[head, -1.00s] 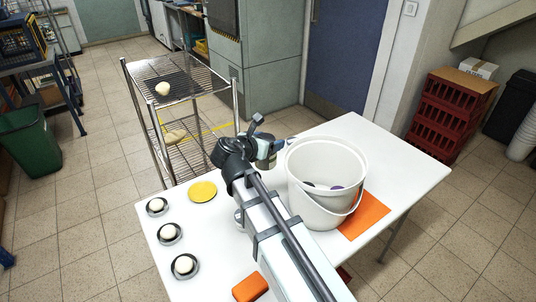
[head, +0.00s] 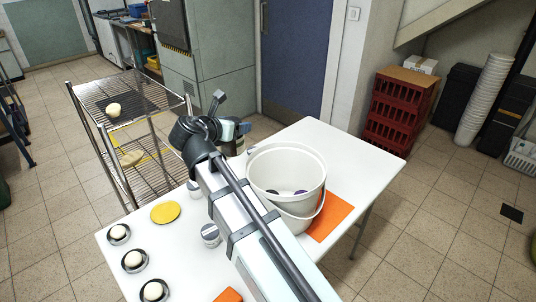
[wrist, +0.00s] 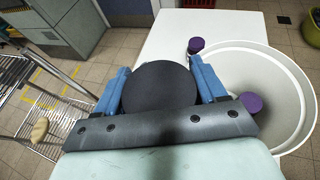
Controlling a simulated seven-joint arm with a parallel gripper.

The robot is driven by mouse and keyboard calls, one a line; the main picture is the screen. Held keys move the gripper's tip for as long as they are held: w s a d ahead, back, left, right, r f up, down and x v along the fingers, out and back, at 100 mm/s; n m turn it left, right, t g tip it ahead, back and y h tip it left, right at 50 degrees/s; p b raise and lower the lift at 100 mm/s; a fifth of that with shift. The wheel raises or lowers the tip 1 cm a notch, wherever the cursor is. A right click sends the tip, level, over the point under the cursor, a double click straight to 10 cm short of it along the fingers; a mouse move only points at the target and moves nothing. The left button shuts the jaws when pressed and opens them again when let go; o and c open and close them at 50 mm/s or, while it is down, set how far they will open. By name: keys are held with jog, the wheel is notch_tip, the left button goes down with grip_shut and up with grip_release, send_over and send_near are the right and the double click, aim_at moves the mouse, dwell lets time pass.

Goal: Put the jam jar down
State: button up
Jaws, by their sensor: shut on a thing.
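My gripper (wrist: 160,95) is shut on a jar with a wide black lid (wrist: 158,86), one blue finger on each side. The lid hides the jar's body in the wrist view. In the head view my gripper (head: 228,130) is beyond and left of the white bucket (head: 287,215), by the table's back edge. The held jar (head: 234,146) is partly covered by my gripper, and its base is hard to see. I cannot tell whether it touches the table.
The bucket stands on the white table (head: 355,160), partly over an orange mat (head: 330,217). Purple lids show inside it (wrist: 252,102) and beside its rim (wrist: 196,45). Left are a yellow disc (head: 165,212), several saucers with pale balls, and a labelled jar (head: 210,235). A wire rack (head: 130,95) stands behind.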

jog(key=d+f+m+g+h, duration=0.1)
jog(key=d+f+m+h, duration=0.15)
jog(key=d, duration=0.55)
jog(key=d+f+m+g+h, duration=0.1)
jog(key=d+f, duration=0.2)
jog(key=d, duration=0.5)
notch_tip(320, 180, down, 10)
jog(key=shift+w+d+r+g, duration=0.15)
jog(key=shift+w+g, duration=0.15)
jog(key=shift+f+m+h, duration=0.25)
